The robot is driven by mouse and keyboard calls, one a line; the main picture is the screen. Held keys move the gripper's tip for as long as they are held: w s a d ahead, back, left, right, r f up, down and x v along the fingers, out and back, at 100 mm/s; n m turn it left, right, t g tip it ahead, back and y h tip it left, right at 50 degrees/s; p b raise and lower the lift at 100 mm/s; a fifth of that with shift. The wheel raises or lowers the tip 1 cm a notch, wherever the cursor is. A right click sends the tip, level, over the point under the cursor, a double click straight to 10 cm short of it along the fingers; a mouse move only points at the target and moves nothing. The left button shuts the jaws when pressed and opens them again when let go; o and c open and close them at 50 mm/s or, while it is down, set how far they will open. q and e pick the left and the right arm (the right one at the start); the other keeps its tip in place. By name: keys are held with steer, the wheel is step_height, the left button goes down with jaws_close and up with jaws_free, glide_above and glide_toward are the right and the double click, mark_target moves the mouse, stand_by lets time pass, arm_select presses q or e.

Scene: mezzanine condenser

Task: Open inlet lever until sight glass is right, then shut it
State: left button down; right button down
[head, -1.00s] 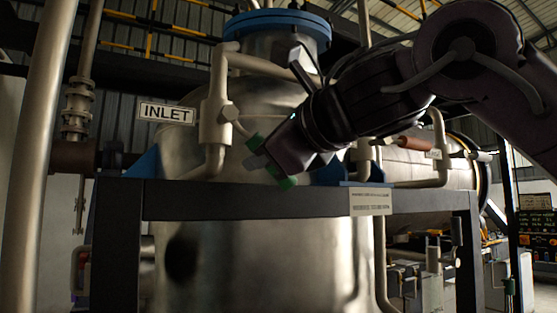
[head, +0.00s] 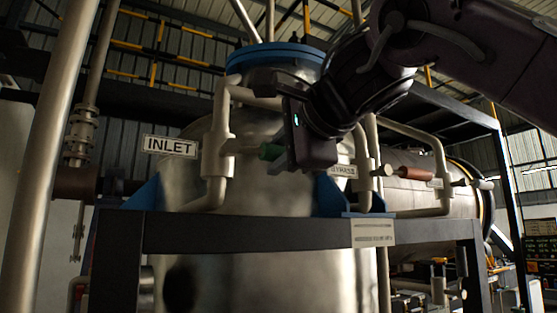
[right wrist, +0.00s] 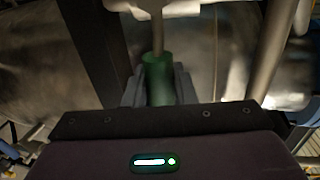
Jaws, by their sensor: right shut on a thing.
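The inlet lever has a green handle (head: 270,152) on a thin metal stem. It sticks out nearly level to the right from the pipe valve beside the INLET sign (head: 170,146) in the head view. My right gripper (head: 281,156) is shut on this handle and covers its right part. In the right wrist view the green handle (right wrist: 157,80) stands between the two fingers (right wrist: 157,92). I cannot make out a sight glass for certain. My left gripper is not in view.
A BYPASS sign (head: 342,171) and a red-handled lever (head: 415,174) are right of my gripper. A dark frame beam (head: 250,234) crosses in front of the steel vessel (head: 275,280). A thick upright pipe (head: 45,150) stands at the far left.

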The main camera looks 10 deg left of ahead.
steer(key=shift+r+n, duration=0.25)
steer(key=shift+n, duration=0.05)
steer(key=c, duration=1.6)
jaws_free()
steer(key=o, duration=0.4)
steer(key=shift+w+a+f, duration=0.1)
steer(key=shift+c, duration=0.2)
steer(key=shift+s+d, duration=0.25)
steer(key=shift+s, duration=0.1)
steer(key=b+v, duration=0.2)
steer(key=v, duration=0.5)
steer(key=shift+w, duration=0.15)
